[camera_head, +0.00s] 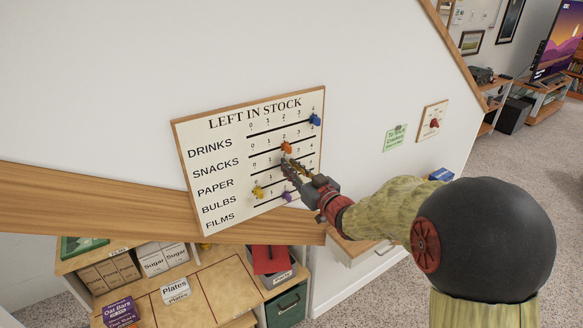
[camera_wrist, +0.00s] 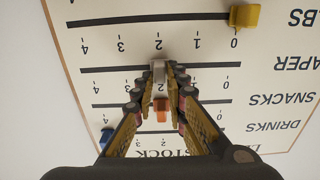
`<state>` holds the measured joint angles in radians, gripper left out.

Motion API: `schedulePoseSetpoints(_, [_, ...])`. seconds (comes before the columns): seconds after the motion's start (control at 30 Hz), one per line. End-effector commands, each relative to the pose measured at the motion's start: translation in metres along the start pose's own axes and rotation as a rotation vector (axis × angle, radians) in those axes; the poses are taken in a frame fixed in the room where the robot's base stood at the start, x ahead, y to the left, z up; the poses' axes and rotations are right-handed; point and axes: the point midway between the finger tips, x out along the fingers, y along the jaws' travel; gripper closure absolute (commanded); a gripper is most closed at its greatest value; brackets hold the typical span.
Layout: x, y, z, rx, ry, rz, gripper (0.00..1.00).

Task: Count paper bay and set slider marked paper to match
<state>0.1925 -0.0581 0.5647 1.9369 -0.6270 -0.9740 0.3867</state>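The LEFT IN STOCK board (camera_head: 215,135) hangs on the white wall, with rows for drinks, snacks, paper, bulbs and films. In the wrist view the board (camera_wrist: 275,60) is upside down. A whitish slider (camera_wrist: 158,72) sits on the paper track near 2. My gripper (camera_head: 292,166) is at the board with its fingertips (camera_wrist: 161,66) close on both sides of this slider, seemingly closed on it. In the head view my fingers hide it.
The orange slider (camera_head: 286,147) is near 2 on snacks, close to my fingers. Blue (camera_head: 315,119) is at 4 on drinks, yellow (camera_head: 258,191) at 0 on bulbs; purple (camera_head: 287,196) is on films.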

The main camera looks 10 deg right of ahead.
Motion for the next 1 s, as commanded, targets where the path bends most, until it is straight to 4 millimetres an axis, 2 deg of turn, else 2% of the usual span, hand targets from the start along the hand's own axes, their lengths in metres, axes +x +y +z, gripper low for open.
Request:
schedulePoseSetpoints(0.2, [0.0,0.0,0.0,0.0,0.0,0.0,1.0])
schedulePoseSetpoints(0.87, [0.0,0.0,0.0,-0.001,0.0,0.0,1.0])
schedulePoseSetpoints(1.0, [0.001,-0.013,0.0,-0.002,0.002,-0.003,1.0])
